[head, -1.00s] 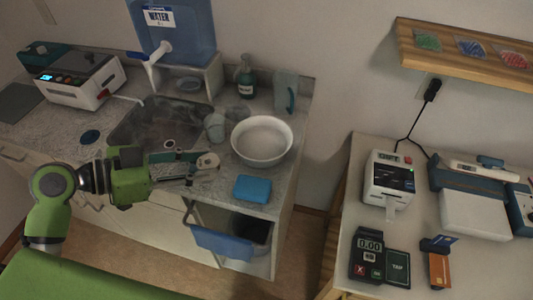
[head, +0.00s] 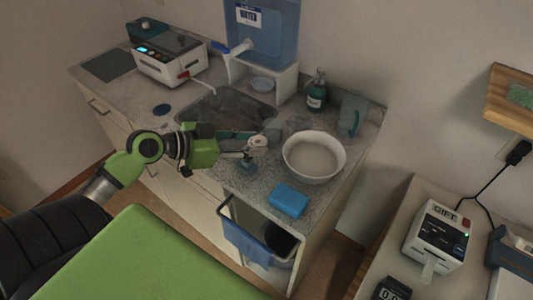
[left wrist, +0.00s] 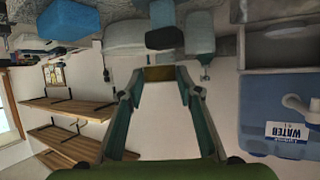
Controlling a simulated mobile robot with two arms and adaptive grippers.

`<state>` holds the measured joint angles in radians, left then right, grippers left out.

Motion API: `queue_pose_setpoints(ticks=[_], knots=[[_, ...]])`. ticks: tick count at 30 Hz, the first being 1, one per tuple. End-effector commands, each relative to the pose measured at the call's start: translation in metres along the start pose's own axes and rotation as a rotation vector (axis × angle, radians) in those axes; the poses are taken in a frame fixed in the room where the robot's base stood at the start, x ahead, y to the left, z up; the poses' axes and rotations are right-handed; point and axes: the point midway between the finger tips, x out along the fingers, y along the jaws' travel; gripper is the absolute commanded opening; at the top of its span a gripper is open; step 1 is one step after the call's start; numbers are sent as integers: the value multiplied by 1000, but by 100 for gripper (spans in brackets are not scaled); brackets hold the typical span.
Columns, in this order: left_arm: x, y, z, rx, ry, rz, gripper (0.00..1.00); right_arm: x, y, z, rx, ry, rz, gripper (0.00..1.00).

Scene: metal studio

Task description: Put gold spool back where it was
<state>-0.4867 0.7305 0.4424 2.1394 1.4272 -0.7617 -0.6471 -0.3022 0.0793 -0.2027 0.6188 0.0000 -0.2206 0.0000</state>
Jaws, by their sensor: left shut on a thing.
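My left gripper (head: 250,149) reaches in from the left over the front of the counter, beside the white bowl. It is shut on the gold spool (head: 258,142), which looks pale tan with a darker hole in the head view. In the left wrist view the spool (left wrist: 159,73) is a small gold-brown piece between the two fingertips. I cannot tell whether the spool touches the counter. My right gripper is in neither view.
The white bowl (head: 314,158) and a blue sponge (head: 288,200) lie right of my left gripper. The sink (head: 225,108) is behind it. A soap bottle (head: 317,92) and water tank (head: 262,35) stand at the back. A blue towel (head: 246,243) hangs below the counter.

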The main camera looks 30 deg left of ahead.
Motion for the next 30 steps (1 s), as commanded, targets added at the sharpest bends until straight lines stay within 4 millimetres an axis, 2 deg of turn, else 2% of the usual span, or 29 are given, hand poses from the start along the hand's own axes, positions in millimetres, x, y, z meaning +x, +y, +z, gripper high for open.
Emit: queue_pose_setpoints(ticks=[3, 9, 14, 21, 30], knots=[[28, -6, 10, -4, 3, 0, 0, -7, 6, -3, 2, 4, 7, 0], [58, -13, 27, -2, 2, -1, 0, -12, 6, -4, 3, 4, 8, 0], [69, -14, 33, -1, 2, 0, 0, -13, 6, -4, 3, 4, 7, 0], [82, -14, 60, -4, -1, 0, 0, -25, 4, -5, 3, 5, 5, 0], [83, -14, 64, 1, 0, 0, 0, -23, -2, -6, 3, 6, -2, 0]])
